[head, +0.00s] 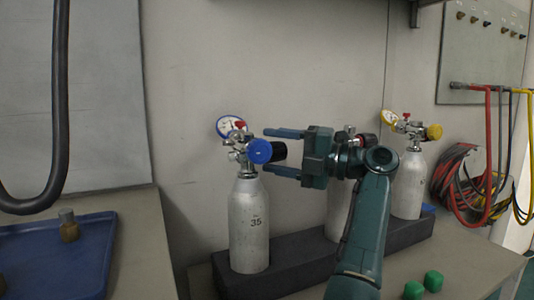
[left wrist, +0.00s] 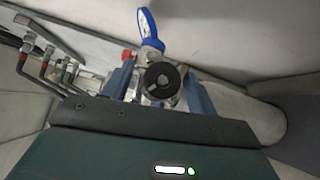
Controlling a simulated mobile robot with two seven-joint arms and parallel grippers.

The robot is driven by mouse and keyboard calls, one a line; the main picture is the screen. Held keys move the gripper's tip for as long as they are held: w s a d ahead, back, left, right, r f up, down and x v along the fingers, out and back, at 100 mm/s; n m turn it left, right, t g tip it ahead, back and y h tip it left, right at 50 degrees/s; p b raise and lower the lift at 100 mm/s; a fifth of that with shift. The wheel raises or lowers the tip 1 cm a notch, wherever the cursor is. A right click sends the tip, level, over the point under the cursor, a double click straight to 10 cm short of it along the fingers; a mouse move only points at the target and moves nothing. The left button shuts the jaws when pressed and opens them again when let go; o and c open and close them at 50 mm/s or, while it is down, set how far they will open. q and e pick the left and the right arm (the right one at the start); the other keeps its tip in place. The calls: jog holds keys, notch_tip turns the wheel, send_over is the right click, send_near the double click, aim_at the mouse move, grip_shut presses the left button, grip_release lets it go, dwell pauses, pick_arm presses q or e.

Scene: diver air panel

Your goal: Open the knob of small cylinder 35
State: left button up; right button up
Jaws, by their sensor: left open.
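Small cylinder 35 (head: 249,225), silver-grey with the number 35 on its side, stands upright at the left end of a dark block. My left gripper (head: 284,153) is open and comes from the right, one finger above and one below the black knob. The left wrist view shows the black knob (left wrist: 160,80) face-on between the two fingers, with the blue gauge (left wrist: 150,28) beyond. Contact cannot be told. My right gripper is not in view.
A second cylinder (head: 338,215) is partly hidden behind my arm. A third cylinder (head: 409,185) with a yellow gauge stands further right. The dark block (head: 295,262) holds them. Green blocks (head: 433,281) lie at front right, a blue tray (head: 95,250) at left, hoses (head: 488,140) at right.

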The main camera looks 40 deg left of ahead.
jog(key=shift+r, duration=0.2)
pick_arm(q)
jog(key=shift+c, duration=0.5)
jog(key=c, duration=0.9)
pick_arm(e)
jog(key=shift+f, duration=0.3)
pick_arm(q)
jog(key=n+g+y, duration=0.2)
jog(key=n, duration=0.1)
jog(key=shift+f, duration=0.15)
jog(key=shift+n+g+y+b, duration=0.65)
jog(key=shift+n+g, duration=0.35)
jog(key=shift+n, duration=0.7)
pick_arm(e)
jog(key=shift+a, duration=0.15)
pick_arm(q)
jog(key=shift+n, duration=0.3)
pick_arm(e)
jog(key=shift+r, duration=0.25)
